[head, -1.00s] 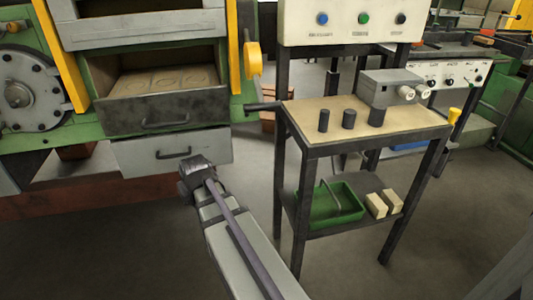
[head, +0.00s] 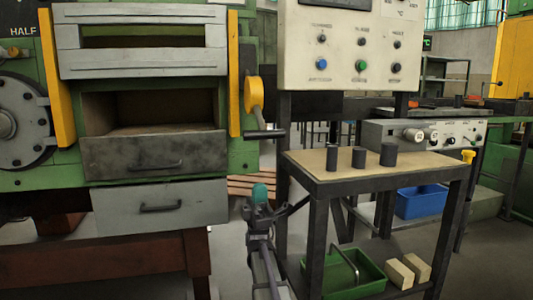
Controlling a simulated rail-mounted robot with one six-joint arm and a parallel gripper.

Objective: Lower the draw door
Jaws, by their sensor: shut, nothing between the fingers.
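The draw door appears to be the pale grey framed panel (head: 140,64) with a slot, raised between two yellow uprights on the furnace front. Below it the chamber opening (head: 150,108) is uncovered. A lever with a yellow hub (head: 253,95) and a dark bar handle (head: 265,134) sits at the furnace's right side. My gripper (head: 262,208) is shut and empty, below the handle and apart from it. A teal rounded piece (head: 260,193) shows at its tip; I cannot tell whether it belongs to the gripper.
A dark drawer front (head: 152,155) and a light one (head: 160,207) are under the opening. A control panel (head: 350,50) and a bench (head: 400,168) with black cylinders (head: 359,157) stand close on the right. A green tray (head: 340,277) is on its lower shelf.

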